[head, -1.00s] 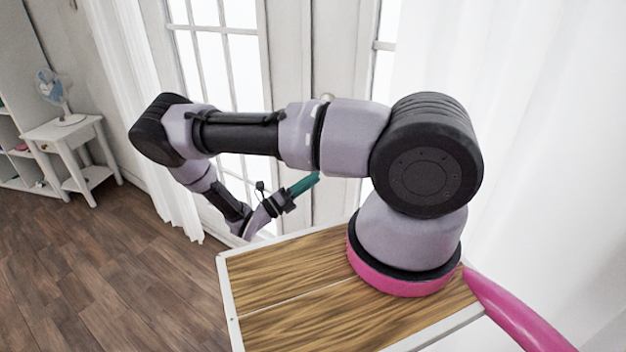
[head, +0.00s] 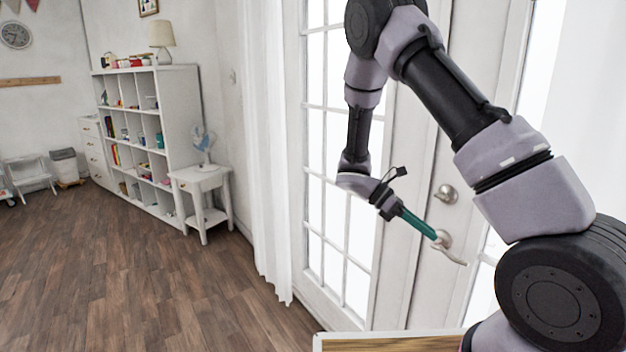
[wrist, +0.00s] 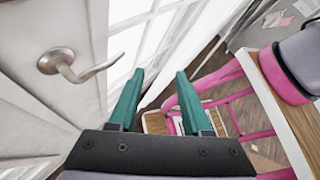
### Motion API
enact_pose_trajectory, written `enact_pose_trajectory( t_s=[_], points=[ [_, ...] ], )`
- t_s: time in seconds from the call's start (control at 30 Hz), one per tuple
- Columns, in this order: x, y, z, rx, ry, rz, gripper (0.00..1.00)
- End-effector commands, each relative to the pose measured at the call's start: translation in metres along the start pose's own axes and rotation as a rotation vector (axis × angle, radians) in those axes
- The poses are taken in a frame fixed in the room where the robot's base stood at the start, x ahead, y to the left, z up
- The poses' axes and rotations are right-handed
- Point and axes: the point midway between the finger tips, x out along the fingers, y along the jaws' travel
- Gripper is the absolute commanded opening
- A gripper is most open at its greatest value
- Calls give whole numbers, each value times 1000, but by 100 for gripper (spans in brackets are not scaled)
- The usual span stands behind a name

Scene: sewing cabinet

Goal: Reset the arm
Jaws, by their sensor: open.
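My gripper (head: 428,231) has teal fingers and hangs at the end of my raised, bent grey and black arm. In the head view it points down and right, in front of the white glazed door (head: 419,170). Its tips overlap the silver door handle (head: 455,258) in that picture. In the wrist view, my gripper (wrist: 159,78) is open with nothing between its fingers. There the door handle (wrist: 78,66) lies to the left of the fingers, clear of them.
A round door lock (head: 446,195) sits above the handle. A white curtain (head: 268,150) hangs left of the door. A small white table (head: 203,181) with a fan (head: 203,140) and a cubby shelf (head: 178,100) stand farther left. The wooden floor (head: 170,280) is open.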

Motion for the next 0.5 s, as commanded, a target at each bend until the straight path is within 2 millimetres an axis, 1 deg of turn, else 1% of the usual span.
enact_pose_trajectory(
  t_s=[0.03,0.27,0.5],
  points=[
    [-7,-7,13,66,81,-5,49],
    [-35,-41,58,379,422,-51,49],
    [-62,-81,106,712,762,-127,49]
  ],
)
